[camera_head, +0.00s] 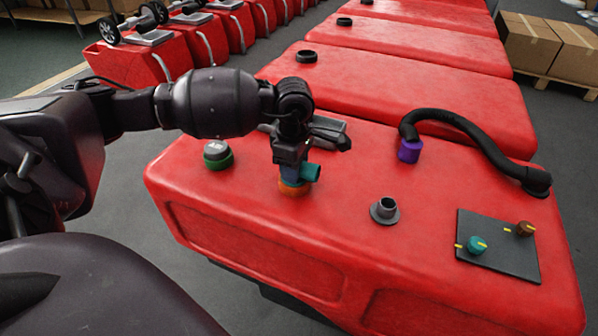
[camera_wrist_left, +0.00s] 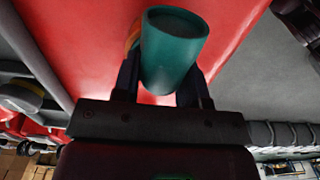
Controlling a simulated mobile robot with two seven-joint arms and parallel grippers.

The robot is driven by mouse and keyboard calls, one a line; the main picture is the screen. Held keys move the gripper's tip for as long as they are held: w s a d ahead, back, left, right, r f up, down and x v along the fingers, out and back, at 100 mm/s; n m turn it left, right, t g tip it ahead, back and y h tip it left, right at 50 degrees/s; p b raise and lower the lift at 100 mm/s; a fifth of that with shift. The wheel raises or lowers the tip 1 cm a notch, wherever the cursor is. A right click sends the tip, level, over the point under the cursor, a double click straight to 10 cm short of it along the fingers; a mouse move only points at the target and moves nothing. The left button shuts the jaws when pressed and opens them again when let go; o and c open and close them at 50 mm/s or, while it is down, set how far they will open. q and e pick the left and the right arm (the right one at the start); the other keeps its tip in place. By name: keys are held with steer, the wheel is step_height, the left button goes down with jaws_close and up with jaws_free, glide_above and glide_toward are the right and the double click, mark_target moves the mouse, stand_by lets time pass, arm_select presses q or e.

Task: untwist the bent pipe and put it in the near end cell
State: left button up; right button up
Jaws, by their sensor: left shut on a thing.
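The bent pipe (camera_head: 313,172) is a short teal elbow above an orange ring (camera_head: 292,188) on top of the nearest red tank (camera_head: 240,225). Its open end points right in the head view. My left gripper (camera_head: 292,172) comes down from above and is shut on it. In the left wrist view the teal pipe (camera_wrist_left: 172,50) sits between the two dark fingers (camera_wrist_left: 162,88), with a bit of orange behind it. The gripper hides part of the pipe, so I cannot tell whether it is loose. I cannot make out the near end cell. My right gripper is not in view.
On the tank stand a grey cap on a green ring (camera_head: 217,154), a grey open spout (camera_head: 384,209), a black hose (camera_head: 470,130) with a purple end, and a dark panel (camera_head: 500,255) with two knobs. More red tanks stand behind; boxes (camera_head: 545,45) are at back right.

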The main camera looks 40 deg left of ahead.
arm_select(q)
steer(key=shift+s+f+n, duration=0.1)
steer(key=shift+f+n, duration=0.05)
steer(key=shift+n, duration=0.25)
jaws_close()
steer(key=shift+n+p, duration=0.3)
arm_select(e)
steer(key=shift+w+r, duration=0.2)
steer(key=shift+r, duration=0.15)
arm_select(q)
steer(key=shift+f, duration=0.15)
steer(key=shift+n, duration=0.7)
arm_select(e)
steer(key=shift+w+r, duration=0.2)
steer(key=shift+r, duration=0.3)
arm_select(q)
steer(key=shift+f, duration=0.1)
steer(key=shift+n+p, duration=0.5)
steer(key=shift+n, duration=0.1)
steer(key=shift+s, duration=0.1)
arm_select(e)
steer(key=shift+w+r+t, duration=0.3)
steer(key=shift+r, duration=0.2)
